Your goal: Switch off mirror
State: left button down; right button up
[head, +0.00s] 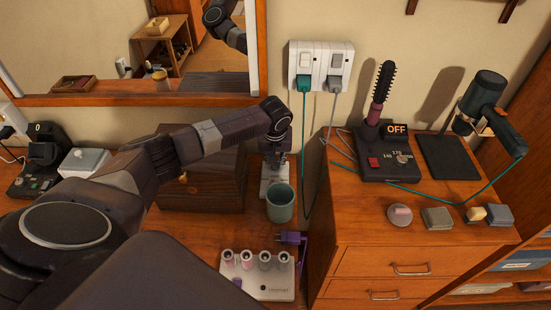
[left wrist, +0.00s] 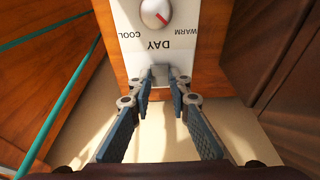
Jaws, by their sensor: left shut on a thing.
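The mirror (head: 150,99) has an orange-brown wooden frame and hangs at the upper left of the head view. It reflects the room and part of my arm. A white control panel (head: 272,183) sits on the wood below the mirror's right end. In the left wrist view the panel (left wrist: 128,45) carries a knob (left wrist: 155,12) with a red mark, the words COOL, WARM and DAY, and a small grey switch piece (left wrist: 160,75). My left gripper (head: 276,157) reaches down to the panel. Its fingertips (left wrist: 163,83) are closed on the grey switch piece. My right gripper is out of view.
A dark wooden box (head: 205,184) stands left of the panel, and a green cup (head: 281,203) stands just in front. A white curler set (head: 257,275) lies nearer. Cords hang from the wall outlet (head: 320,66). A hot-brush dock (head: 388,165) reading OFF stands on the right cabinet.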

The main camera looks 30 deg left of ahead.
pick_arm(q)
jog(key=shift+w+a+r+g, duration=0.2)
jog(key=shift+w+r+g, duration=0.05)
jog(key=shift+w+g, duration=0.05)
jog(key=shift+h, duration=0.3)
jog(key=shift+f+p, duration=0.1)
jog(key=shift+p, duration=0.2)
jog(key=c, duration=1.8)
grip_release()
jog(key=shift+s, duration=0.1)
notch_tip(320, 180, up, 12)
jog(key=s, duration=0.1)
jog(key=shift+s+d, duration=0.2)
jog(key=shift+d, duration=0.2)
jog(key=shift+f, duration=0.1)
